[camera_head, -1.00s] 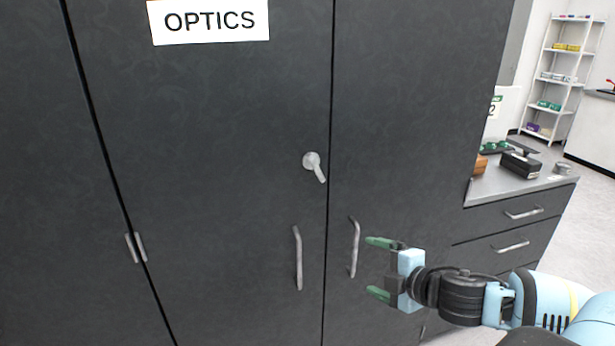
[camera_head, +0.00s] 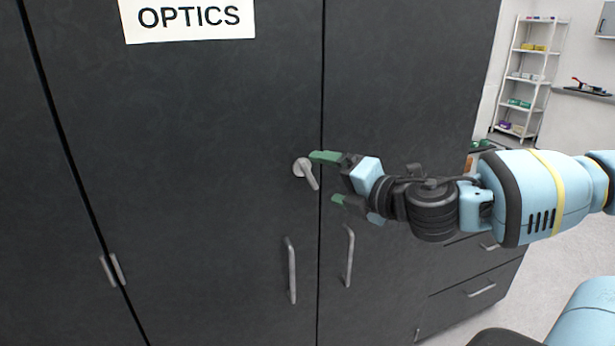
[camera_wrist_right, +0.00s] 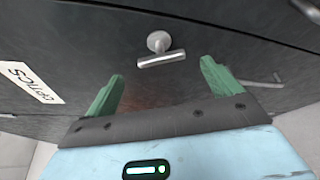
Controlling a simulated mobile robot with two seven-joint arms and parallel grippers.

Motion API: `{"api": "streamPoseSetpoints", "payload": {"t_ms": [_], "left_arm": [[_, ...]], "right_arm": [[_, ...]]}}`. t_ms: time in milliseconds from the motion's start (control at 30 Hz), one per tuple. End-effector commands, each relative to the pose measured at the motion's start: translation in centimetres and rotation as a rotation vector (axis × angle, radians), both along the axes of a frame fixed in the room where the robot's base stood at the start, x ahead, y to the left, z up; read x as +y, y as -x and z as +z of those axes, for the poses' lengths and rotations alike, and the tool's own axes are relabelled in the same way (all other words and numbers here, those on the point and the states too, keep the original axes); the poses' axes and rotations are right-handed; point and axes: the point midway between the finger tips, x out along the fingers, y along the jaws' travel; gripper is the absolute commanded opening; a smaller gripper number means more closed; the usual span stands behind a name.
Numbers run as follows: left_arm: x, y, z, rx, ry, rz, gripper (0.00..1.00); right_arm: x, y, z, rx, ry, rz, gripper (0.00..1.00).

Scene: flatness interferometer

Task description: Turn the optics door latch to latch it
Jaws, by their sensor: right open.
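The optics door latch (camera_head: 305,171) is a small silver lever on a round base, near the right edge of the dark door under the OPTICS sign (camera_head: 190,16). Its lever points down and slightly right. My right gripper (camera_head: 331,178) is open, with green fingertips just right of the latch; the upper fingertip is close to the latch base. In the right wrist view the latch (camera_wrist_right: 160,60) lies ahead of and between the two open fingers (camera_wrist_right: 160,84), with nothing held. Whether a finger touches it I cannot tell. My left gripper is not in view.
Two vertical door handles, a left one (camera_head: 291,270) and a right one (camera_head: 349,256), sit below the latch. Drawers (camera_head: 470,290) stand to the right, partly behind my right arm. A white shelf rack (camera_head: 522,75) stands far back right.

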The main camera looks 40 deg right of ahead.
Motion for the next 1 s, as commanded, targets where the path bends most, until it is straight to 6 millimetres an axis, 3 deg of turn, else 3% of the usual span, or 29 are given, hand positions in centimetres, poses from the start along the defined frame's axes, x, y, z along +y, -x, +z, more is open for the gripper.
{"api": "streamPoseSetpoints", "payload": {"t_ms": [33,200,500,900,1000], "left_arm": [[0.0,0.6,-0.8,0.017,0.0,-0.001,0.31],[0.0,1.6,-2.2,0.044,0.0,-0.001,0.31],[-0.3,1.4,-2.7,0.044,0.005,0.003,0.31],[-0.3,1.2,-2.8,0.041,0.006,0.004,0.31],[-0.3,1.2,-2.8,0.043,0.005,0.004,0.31]], "right_arm": [[0.1,-0.7,-0.9,0.011,0.003,0.001,0.9],[0.4,-2.9,-1.4,0.013,0.005,0.0,0.9],[0.8,-6.1,-1.4,0.006,0.0,0.002,0.9],[0.9,-6.7,-1.3,0.002,-0.002,0.002,0.9],[0.9,-6.6,-1.3,0.002,-0.002,0.002,0.77]]}}
